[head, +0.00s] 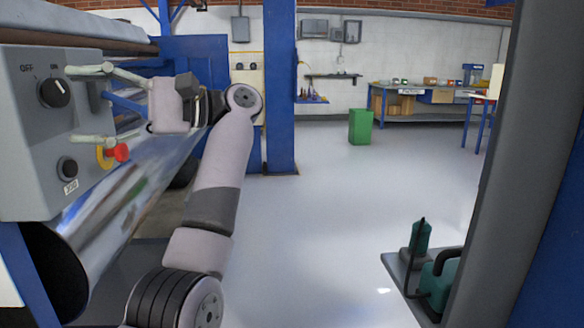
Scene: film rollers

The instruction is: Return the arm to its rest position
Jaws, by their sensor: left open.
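My left arm (219,165) rises from the bottom of the head view and bends left at the wrist. My left gripper (76,105) points left, in front of the grey control box (25,130). Its two pale fingers are spread wide, one above the other, with nothing between them. The black OFF/ON knob (55,93) shows just left of the fingertips. I cannot tell whether the fingers touch the box. My right gripper is not in view.
A red stop button (121,152) and a small black knob (68,168) sit below the fingers. A shiny roller (120,215) runs beneath the arm. A blue post (281,90) stands behind the wrist. Grey floor (340,210) is clear; green pump equipment (440,275) stands right.

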